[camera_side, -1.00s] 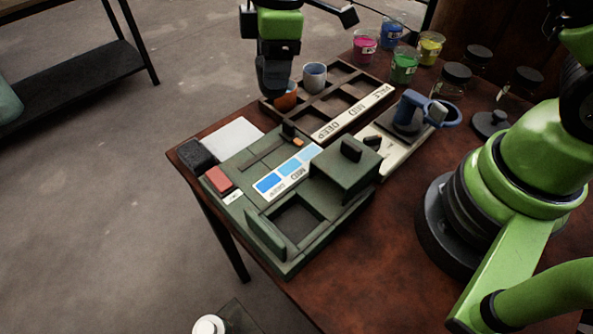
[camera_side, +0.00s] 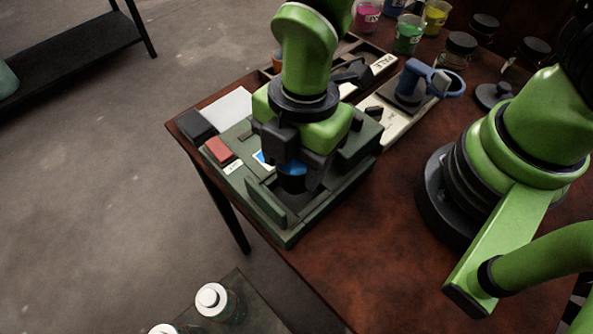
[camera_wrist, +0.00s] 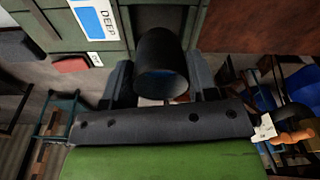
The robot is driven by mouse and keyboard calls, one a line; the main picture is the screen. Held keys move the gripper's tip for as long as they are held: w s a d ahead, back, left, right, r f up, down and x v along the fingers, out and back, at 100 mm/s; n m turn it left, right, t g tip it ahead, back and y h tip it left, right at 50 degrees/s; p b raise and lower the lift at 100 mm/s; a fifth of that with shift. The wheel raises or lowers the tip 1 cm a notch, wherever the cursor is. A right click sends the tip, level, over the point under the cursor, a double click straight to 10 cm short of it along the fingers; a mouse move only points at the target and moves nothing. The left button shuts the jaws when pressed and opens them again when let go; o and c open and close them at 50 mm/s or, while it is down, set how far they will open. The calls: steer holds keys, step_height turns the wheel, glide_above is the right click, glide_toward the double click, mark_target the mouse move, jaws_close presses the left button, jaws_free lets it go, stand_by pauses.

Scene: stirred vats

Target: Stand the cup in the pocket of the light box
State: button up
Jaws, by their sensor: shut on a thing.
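My gripper (camera_side: 291,168) is shut on a dark cup (camera_wrist: 162,60) with blue inside. In the wrist view the cup sits between the two fingers, its open mouth toward the camera. In the side view the cup (camera_side: 291,185) hangs low over the green light box (camera_side: 335,200), at its pocket. The wrist view shows the dark recess of the pocket (camera_wrist: 160,14) just beyond the cup. The gripper and cup hide most of the pocket in the side view. I cannot tell whether the cup's bottom touches the pocket floor.
An upright green plate (camera_side: 265,203) stands at the pocket's left side, and a raised green block (camera_side: 358,145) at its right. Jars stand at the back.

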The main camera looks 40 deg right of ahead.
mark_target(297, 176)
steer(key=shift+f, duration=1.9)
steer(key=shift+f, duration=0.1)
steer(key=o, duration=0.9)
steer(key=shift+o, duration=0.2)
